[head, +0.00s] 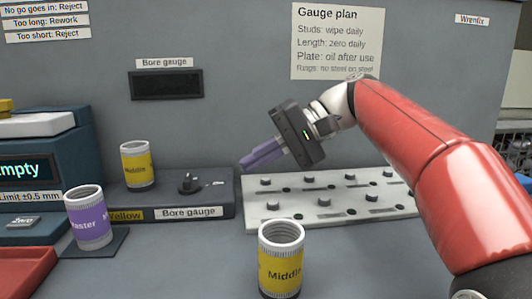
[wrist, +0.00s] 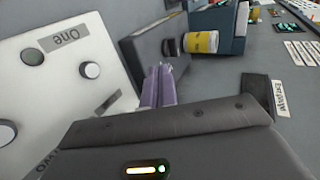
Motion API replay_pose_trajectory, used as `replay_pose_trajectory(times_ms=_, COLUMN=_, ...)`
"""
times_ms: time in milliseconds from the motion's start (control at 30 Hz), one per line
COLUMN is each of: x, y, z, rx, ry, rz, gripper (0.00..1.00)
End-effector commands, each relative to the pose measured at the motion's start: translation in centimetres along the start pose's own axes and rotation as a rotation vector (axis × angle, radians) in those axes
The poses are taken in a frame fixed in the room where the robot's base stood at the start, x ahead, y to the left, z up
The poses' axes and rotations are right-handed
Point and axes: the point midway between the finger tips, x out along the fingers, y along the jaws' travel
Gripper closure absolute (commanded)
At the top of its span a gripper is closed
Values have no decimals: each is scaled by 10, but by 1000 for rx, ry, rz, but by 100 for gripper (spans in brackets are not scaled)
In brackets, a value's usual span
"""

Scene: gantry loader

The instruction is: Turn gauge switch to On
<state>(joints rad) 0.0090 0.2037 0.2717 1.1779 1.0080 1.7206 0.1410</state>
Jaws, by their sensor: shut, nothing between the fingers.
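A small black knob (head: 188,183), which looks like the gauge switch, stands on top of the dark bore gauge box (head: 190,213), left of centre in the head view. A small label (head: 217,183) sits to its right, too small to read, so I cannot tell the knob's setting. My gripper (head: 243,164) has purple fingers, shut and empty, pointing down-left. Its tips are above and right of the knob, apart from it. In the wrist view the shut fingers (wrist: 160,72) point toward the dark box (wrist: 150,58). The bore gauge display (head: 166,84) on the wall is dark.
A yellow-banded cup (head: 138,164) stands on the gauge box, left of the knob. A purple-banded cup (head: 88,217) stands at left, another yellow-banded cup (head: 281,258) at front. The white stud plate (head: 330,195) lies right of the box. A red tray (head: 25,270) is at front left.

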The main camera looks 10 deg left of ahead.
Motion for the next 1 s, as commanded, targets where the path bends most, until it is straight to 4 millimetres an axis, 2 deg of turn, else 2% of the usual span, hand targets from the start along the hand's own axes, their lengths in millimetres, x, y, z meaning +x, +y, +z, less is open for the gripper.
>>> replay_pose_trajectory(times_ms=33, x=14, y=1, z=1, rx=-1, ry=-5, rz=0, gripper=100)
replay_pose_trajectory(times_ms=200, x=49, y=1, z=1, rx=0, ry=-4, rz=0, gripper=100)
replay_pose_trajectory(times_ms=400, x=74, y=-14, z=1, rx=-1, ry=-2, rz=0, gripper=100)
replay_pose_trajectory(times_ms=600, x=84, y=-19, z=0, rx=0, ry=1, rz=0, gripper=100)
replay_pose_trajectory(times_ms=1000, x=84, y=-20, z=0, rx=2, ry=4, rz=0, gripper=100)
